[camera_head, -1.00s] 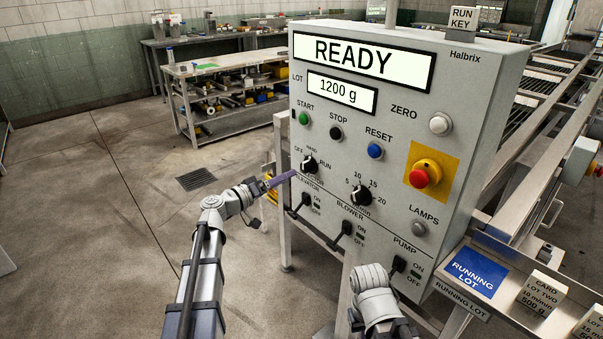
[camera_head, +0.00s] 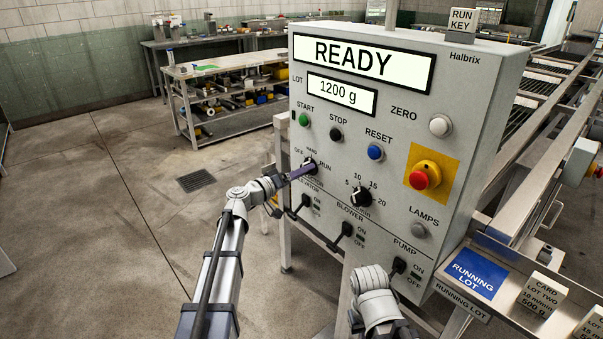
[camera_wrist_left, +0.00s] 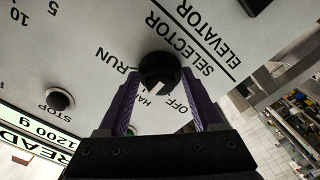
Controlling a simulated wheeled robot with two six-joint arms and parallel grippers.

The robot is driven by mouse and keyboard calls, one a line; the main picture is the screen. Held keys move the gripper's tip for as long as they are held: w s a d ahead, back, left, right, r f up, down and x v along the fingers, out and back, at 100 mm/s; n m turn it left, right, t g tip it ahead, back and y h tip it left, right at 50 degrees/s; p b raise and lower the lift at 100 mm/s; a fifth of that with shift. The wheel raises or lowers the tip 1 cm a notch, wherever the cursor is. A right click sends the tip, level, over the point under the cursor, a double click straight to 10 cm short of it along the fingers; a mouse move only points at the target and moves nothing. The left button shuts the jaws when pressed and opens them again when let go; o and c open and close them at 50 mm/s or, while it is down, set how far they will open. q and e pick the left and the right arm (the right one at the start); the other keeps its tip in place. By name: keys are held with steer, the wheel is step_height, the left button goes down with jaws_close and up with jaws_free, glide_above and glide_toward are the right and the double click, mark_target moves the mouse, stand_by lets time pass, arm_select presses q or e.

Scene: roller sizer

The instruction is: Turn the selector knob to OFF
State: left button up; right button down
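The selector knob (camera_head: 309,166) is a black rotary knob with a pale pointer, on the grey panel (camera_head: 465,120) between OFF, HAND and RUN. It also shows in the left wrist view (camera_wrist_left: 158,70), with its pale mark towards HAND. My left gripper (camera_head: 303,172) is at the knob in the head view and partly covers it. In the left wrist view its two purple fingers (camera_wrist_left: 160,95) are apart, one on each side below the knob; contact is not clear. My right arm shows at the bottom, but its gripper is not in view.
The display reads READY. Start (camera_head: 304,119), stop (camera_head: 336,134) and reset (camera_head: 375,151) buttons sit above; a dial (camera_head: 361,197) is to the right. Elevator (camera_head: 304,201) and blower (camera_head: 346,230) switches are below. A red emergency button (camera_head: 425,176) is further right.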

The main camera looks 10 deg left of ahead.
arm_select(q)
jaws_close()
stand_by(0.3)
steer(key=n, duration=1.1)
steer(key=shift+r+n, duration=0.2)
steer(key=shift+n, duration=0.2)
stand_by(0.6)
steer(key=shift+o, duration=1.1)
jaws_free()
